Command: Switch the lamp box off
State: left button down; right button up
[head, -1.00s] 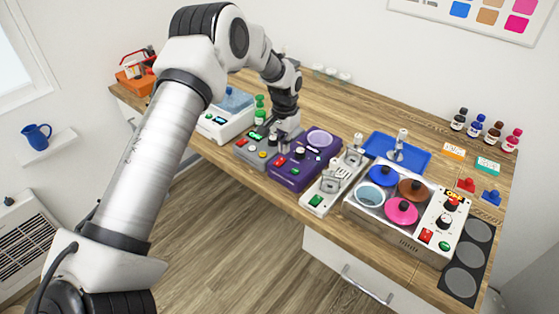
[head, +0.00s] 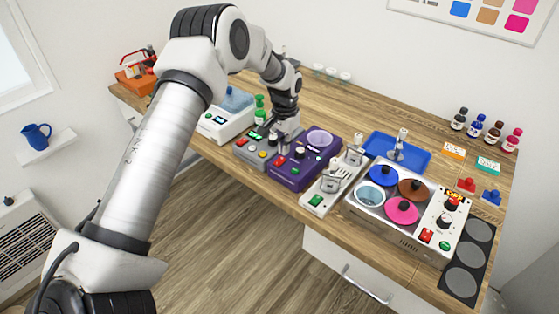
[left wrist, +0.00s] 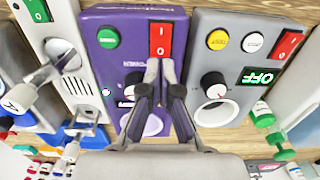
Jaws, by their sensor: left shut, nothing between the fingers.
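A purple box (head: 300,172) stands near the front edge of the bench. It has a pale round disc (head: 319,138), a knob (left wrist: 130,92), a green button (left wrist: 108,38) and a red rocker switch (left wrist: 160,40) marked I and O. No label that I can read names it the lamp box. My left gripper (left wrist: 161,66) is shut and empty, its fingertips at the O end of this rocker; whether they touch it I cannot tell. In the head view the gripper (head: 283,150) partly hides the boxes. My right gripper is not in view.
A grey box (left wrist: 235,20) with a display reading OFF stands beside the purple one. A white switch panel (head: 320,200) is on its other side. A cooker-like unit with coloured lids (head: 402,212) and a blue tray (head: 412,163) are further right. Bare wood shows behind.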

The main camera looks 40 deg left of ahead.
aim_at(284, 159)
pick_arm(q)
jog(key=shift+f+b, duration=0.4)
jog(key=shift+f, duration=0.55)
jog(key=shift+r, duration=0.1)
notch_tip(284, 159, up, 7)
jog(key=p, duration=0.5)
jog(key=shift+p, duration=0.35)
dwell(0.4)
